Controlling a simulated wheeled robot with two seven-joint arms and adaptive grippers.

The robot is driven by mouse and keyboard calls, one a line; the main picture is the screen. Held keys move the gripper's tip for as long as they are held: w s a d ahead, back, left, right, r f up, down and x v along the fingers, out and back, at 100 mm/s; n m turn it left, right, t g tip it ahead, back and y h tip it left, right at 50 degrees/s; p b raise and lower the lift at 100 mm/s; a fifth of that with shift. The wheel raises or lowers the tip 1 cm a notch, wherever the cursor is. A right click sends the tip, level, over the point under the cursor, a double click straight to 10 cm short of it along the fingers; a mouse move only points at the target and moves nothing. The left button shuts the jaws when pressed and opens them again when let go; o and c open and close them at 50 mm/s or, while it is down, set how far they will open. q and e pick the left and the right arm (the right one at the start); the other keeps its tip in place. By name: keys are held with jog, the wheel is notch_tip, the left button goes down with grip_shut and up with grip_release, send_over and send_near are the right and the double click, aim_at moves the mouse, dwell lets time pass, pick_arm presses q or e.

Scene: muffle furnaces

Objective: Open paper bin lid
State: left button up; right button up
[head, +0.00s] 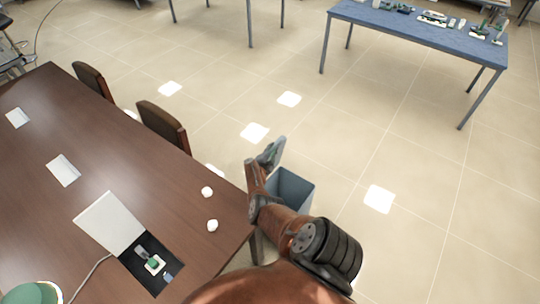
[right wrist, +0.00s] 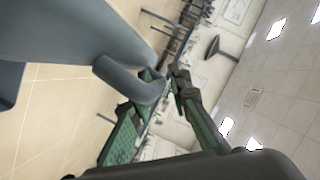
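The paper bin (head: 296,190) is a blue-grey box on the floor beside the brown table, partly hidden by my right arm. Its top rim and part of its open mouth show. A blue-grey panel, seemingly the lid (head: 277,150), stands tilted up at the bin's far left side. My right gripper (head: 265,162) is at this panel, small and partly merged with it. In the right wrist view, my green-padded fingers (right wrist: 165,78) are apart at the tips. A large grey curved part (right wrist: 75,38) ends close to one finger; I cannot tell whether they touch. My left gripper is not in view.
The brown table (head: 110,160) is at left, with an open black case (head: 140,262), white crumpled balls (head: 207,191) and papers on it. Chairs (head: 162,126) stand along its far side. A blue table (head: 420,30) is at the back right. Floor to the right is clear.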

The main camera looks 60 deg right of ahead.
jog(key=shift+w+a+r, duration=0.1)
jog(key=shift+a+r, duration=0.05)
jog(key=shift+a, duration=0.5)
jog(key=s+v, duration=0.1)
jog(key=v, duration=0.9)
jog(key=shift+a+r, duration=0.1)
